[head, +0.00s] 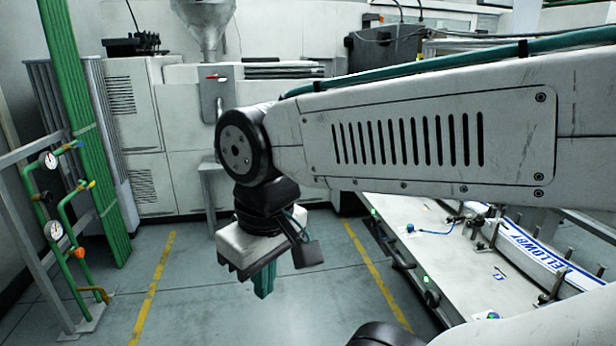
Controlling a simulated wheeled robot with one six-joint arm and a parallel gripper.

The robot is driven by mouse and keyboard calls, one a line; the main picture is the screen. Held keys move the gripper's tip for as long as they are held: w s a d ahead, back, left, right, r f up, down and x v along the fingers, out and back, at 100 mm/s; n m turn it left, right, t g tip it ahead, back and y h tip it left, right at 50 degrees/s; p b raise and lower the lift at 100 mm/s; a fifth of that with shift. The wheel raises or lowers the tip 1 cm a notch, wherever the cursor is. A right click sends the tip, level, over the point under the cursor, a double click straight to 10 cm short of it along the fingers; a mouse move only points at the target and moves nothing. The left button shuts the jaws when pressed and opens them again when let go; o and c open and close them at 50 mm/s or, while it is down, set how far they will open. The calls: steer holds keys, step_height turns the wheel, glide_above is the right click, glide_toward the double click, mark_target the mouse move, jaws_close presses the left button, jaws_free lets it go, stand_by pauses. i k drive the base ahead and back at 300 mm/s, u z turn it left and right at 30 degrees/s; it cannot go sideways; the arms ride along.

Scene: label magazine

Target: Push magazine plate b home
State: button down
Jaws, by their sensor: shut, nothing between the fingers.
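My gripper (264,281) hangs pointing down on the left of my arm, over the open floor. Its teal fingers are together and hold nothing. It is well clear of the bench (412,244) at the right, which carries fittings and a small blue mark that I cannot read. I cannot make out magazine plate b in this view. My arm crosses the upper right and hides part of the bench and whatever is behind it.
A long white part with blue lettering (540,250) lies among dark posts on the bench. Green pipes with gauges (52,160) and a railing stand at the left. A large white machine (150,140) fills the back. Floor between the yellow lines is clear.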

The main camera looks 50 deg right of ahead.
mark_target(471, 286)
steer(key=z, duration=0.3)
steer(key=i, duration=1.6)
steer(key=z, duration=1)
steer(key=i, duration=0.45)
steer(key=z, duration=0.2)
